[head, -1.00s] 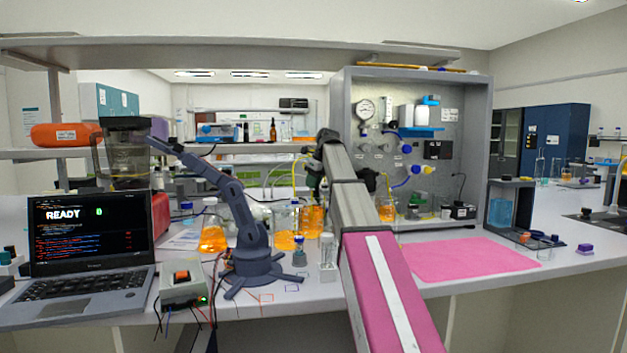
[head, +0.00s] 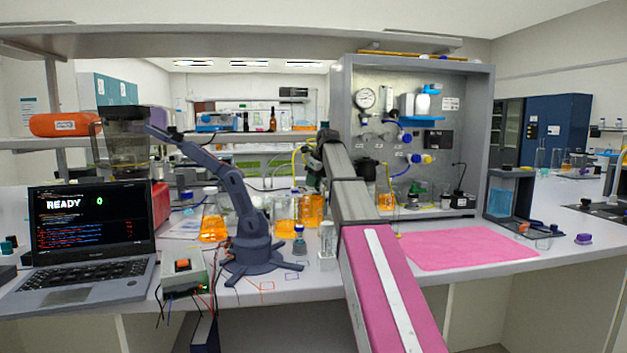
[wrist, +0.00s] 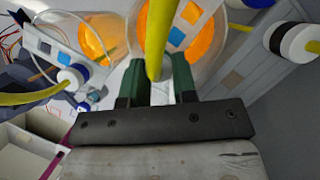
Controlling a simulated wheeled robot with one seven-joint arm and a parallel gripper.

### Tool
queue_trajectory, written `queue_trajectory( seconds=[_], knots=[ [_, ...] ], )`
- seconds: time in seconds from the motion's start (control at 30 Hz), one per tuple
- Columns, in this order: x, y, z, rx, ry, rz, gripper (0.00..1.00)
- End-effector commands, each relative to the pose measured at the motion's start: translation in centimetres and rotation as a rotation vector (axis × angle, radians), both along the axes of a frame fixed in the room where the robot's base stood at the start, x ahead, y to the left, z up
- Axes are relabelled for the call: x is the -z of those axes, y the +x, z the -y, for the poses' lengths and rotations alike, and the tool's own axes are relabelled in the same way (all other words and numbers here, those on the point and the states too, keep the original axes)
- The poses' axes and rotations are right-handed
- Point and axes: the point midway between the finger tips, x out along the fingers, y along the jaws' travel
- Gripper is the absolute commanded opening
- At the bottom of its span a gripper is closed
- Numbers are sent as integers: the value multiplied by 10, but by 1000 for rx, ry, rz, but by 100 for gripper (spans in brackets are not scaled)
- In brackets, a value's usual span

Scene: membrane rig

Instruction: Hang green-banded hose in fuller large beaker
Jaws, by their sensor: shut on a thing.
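In the wrist view my gripper (wrist: 160,85) is shut on a yellow hose (wrist: 157,38), which rises between its two green fingers. A green band on the hose cannot be told apart here. Two glass beakers with orange liquid lie beyond the fingers, one at the left (wrist: 97,38) and one behind the hose (wrist: 200,42). I cannot tell whether the hose end is inside the nearer one. In the head view the beakers with orange liquid (head: 285,232) (head: 313,212) stand left of my arm, which hides much of the gripper. Yellow hose (head: 298,156) shows beside it.
A dark blue desktop arm (head: 252,220) and an orange-filled flask (head: 213,228) stand left of the beakers. A small blue-capped bottle (head: 299,241) stands in front. A panel rig (head: 347,100) rises behind at right.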

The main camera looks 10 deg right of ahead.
Motion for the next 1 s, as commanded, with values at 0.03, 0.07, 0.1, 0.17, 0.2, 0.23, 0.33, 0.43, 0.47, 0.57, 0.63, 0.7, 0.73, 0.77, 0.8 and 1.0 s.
queue_trajectory(
  seconds=[0.03, 0.07, 0.1, 0.17, 0.2, 0.23, 0.33, 0.43, 0.47, 0.57, 0.63, 0.7, 0.73, 0.77, 0.8, 1.0],
  knots=[
    [1, 0, 0, 0, 0, 0, 1],
    [1, 0, 0, 0, 0, 0, 1],
    [1, 0, 0, 0, 0, 0, 1],
    [1, 0, 0, 0, 0, 0, 1],
    [1, 0, 0, 0, 0, 0, 1],
    [1, 0, 0, 0, 0, 0, 1],
    [1, 0, 0, 0, 0, 0, 1],
    [1, 0, 0, 0, 0, 0, 1],
    [1, 0, 0, 0, 0, 0, 1],
    [2, 0, 0, 0, 0, 0, 1],
    [3, 0, 0, 0, 0, 0, 1],
    [3, 0, 0, 0, 0, 0, 1],
    [3, 0, 0, 0, 0, 0, 1],
    [4, 0, 0, 0, 0, 0, 1],
    [4, 0, 0, 0, 0, 0, 1],
    [4, 0, 0, 0, 0, 0, 56]
  ],
)
